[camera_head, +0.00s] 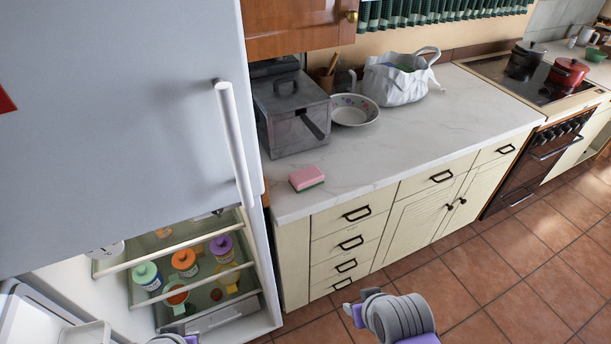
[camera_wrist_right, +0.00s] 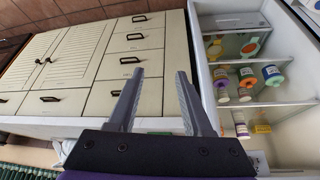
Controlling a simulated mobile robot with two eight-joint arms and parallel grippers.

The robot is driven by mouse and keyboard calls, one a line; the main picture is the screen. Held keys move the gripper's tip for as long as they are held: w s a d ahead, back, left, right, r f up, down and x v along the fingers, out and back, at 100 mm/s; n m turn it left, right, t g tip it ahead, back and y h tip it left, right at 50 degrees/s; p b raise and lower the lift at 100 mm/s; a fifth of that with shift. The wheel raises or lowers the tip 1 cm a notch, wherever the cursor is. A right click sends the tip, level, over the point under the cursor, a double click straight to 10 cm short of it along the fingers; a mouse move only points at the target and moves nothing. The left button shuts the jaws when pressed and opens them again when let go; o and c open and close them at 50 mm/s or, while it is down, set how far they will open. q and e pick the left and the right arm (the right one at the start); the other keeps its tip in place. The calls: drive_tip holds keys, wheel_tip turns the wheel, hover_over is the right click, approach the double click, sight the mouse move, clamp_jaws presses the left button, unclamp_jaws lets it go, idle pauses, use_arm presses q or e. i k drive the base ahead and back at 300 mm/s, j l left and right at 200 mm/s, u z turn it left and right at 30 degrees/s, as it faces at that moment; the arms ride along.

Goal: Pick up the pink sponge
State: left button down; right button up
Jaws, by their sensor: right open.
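The pink sponge (camera_head: 306,178) lies flat on the white marbled countertop (camera_head: 400,150), near its front left edge, with a green underside. In the head view my right arm is at the bottom centre, in front of the drawers and well below and apart from the sponge. My right gripper (camera_wrist_right: 160,76) is open and empty in the right wrist view, its two grey fingers spread. In that view a small green strip shows just beyond the gripper's palm; I cannot tell whether it is the sponge. Only a sliver of my left arm shows at the head view's bottom edge.
A grey metal box (camera_head: 292,112) stands behind the sponge, beside a patterned bowl (camera_head: 354,110) and a white bag (camera_head: 396,82). The fridge (camera_head: 120,120) is at left, its lower compartment open with several jars. The counter right of the sponge is clear.

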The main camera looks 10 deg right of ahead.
sight(300, 181)
drive_tip(key=i+l+u, duration=0.2)
drive_tip(key=l+u, duration=0.15)
drive_tip(key=i+l+u, duration=0.1)
drive_tip(key=l+u, duration=0.2)
drive_tip(key=l, duration=0.3)
drive_tip(key=l+u, duration=0.35)
drive_tip(key=l, duration=0.15)
drive_tip(key=i+l, duration=0.05)
